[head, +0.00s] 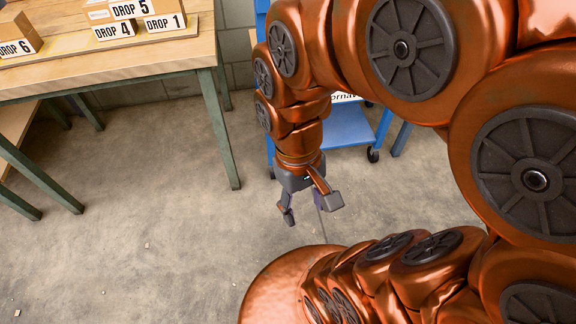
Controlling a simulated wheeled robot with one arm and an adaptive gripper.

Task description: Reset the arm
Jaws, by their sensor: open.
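My copper-coloured arm fills the right side of the head view, bent over at the top and reaching down. My gripper (311,209) hangs at its end, pointing down over bare floor. Its grey fingers are spread apart and nothing shows between them. The fly press does not show in this view.
A wooden table (120,66) with green legs stands at the upper left. It bears small boxes labelled DROP 6 (17,38), DROP 5 (130,9), DROP 4 (114,31) and DROP 1 (165,23). A blue wheeled cart (348,127) stands behind my arm. The concrete floor (150,240) at left is mostly clear.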

